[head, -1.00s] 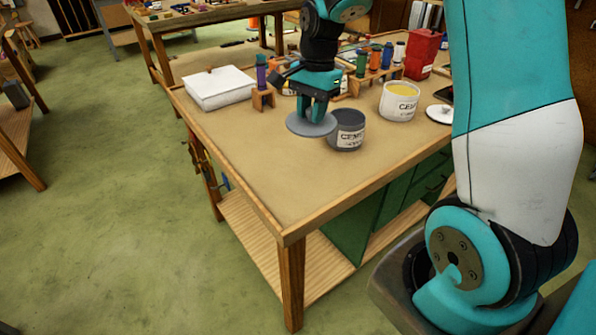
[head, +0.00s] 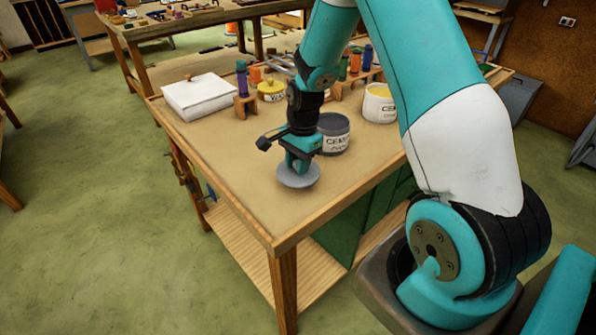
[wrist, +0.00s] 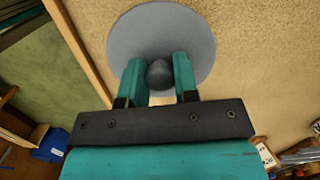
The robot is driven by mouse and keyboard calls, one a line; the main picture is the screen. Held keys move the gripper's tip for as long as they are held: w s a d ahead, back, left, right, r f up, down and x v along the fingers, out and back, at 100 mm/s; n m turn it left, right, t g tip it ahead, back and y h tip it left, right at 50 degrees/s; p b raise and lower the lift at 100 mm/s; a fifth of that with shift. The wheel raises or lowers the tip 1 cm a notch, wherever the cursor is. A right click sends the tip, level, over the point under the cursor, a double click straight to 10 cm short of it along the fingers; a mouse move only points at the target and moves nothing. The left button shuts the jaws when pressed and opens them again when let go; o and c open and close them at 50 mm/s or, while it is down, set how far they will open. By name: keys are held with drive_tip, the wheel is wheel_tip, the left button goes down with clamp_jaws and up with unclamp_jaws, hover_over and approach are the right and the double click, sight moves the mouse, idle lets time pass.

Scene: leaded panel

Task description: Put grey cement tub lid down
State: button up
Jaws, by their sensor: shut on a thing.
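The grey cement tub lid (head: 299,181) is a flat grey disc at the front of the workbench top. It also shows in the wrist view (wrist: 195,42), with a round dark knob at its middle. My gripper (head: 297,165) is above the lid and shut on its knob; in the wrist view the two teal fingers (wrist: 158,75) stand on either side of the knob. I cannot tell whether the lid touches the bench. The grey cement tub (head: 334,137) stands just behind and to the right, partly hidden by my arm.
The workbench (head: 240,178) is clear to the left and front of the lid. A white lidded box (head: 200,98) sits at the back left. A white tub with yellow contents (head: 379,107) stands at the right. A yellow-lidded tub (head: 271,93) and colored bottles stand behind.

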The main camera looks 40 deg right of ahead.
drive_tip(key=shift+f, duration=1.7)
drive_tip(key=shift+f, duration=0.15)
drive_tip(key=o, duration=0.9)
